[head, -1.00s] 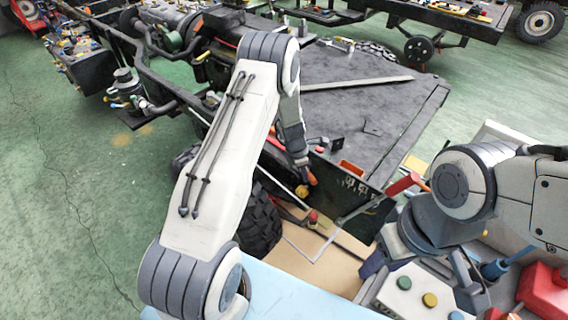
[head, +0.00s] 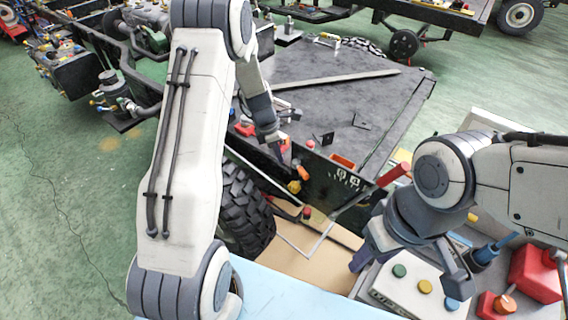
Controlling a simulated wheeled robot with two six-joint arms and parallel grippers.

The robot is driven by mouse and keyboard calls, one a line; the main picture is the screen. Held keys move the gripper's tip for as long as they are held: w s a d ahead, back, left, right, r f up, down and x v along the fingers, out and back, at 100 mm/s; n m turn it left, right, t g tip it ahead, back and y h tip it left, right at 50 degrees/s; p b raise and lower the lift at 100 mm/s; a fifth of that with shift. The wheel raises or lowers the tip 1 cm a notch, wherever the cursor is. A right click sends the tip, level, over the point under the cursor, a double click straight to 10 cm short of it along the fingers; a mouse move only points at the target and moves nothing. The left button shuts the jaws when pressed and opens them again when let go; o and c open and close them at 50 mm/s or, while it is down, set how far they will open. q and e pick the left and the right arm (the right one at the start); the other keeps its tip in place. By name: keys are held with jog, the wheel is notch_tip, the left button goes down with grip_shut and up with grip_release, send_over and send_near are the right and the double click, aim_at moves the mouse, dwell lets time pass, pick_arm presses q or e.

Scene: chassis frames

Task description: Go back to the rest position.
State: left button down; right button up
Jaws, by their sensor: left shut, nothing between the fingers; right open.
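My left gripper (head: 284,158) hangs at the end of a bent white-and-grey arm, by the near edge of the dark flatbed. It looks shut and empty; its tips are small and partly lost against the dark side panel. My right gripper (head: 411,272) points down at the lower right, its two dark fingers spread wide. It is open and holds nothing, and appears over or just in front of a pale control box (head: 386,293) with coloured round buttons. My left upper arm hides part of the chassis.
The dark flatbed (head: 330,75) fills the centre, with a bar and small parts on it. A black tyre (head: 246,205) stands beside my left arm. A red box (head: 535,274) is at the lower right. A light-blue surface (head: 290,298) is in front. Green floor is clear at left.

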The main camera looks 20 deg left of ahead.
pick_arm(q)
jog(key=shift+s+a+r, duration=0.1)
jog(key=shift+s+r, duration=0.05)
jog(key=shift+r, duration=0.3)
